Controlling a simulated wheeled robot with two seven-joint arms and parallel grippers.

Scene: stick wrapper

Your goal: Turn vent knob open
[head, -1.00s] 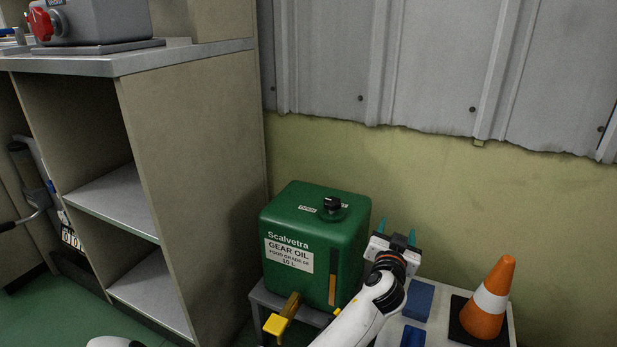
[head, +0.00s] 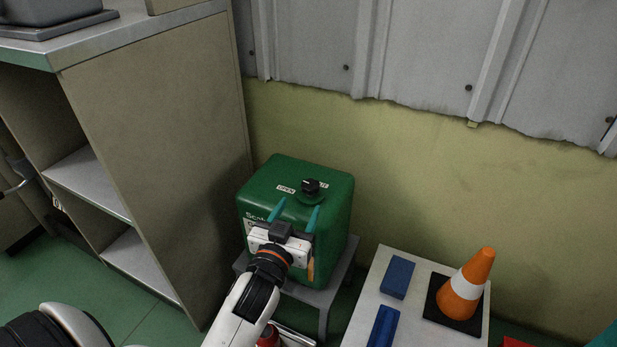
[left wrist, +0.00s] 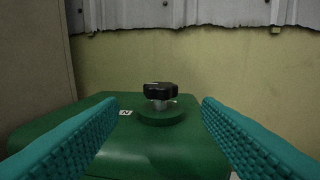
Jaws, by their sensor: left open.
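The black vent knob (head: 310,186) stands on top of the green gear oil can (head: 335,205), between small white labels, the left one reading OPEN. In the left wrist view the knob (left wrist: 159,91) sits on a round green base, ahead of and between the two teal fingers. My left gripper (head: 295,211) is open and empty, at the near top edge of the can and short of the knob. It hides much of the can's front label. My right gripper cannot be made out; a teal piece shows at the lower right edge of the head view.
The can stands on a low grey stand (head: 340,275). To its right a light table (head: 365,325) carries blue blocks (head: 397,277) and an orange cone (head: 467,285). A shelf cabinet (head: 165,150) rises at the left, and a wall stands close behind.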

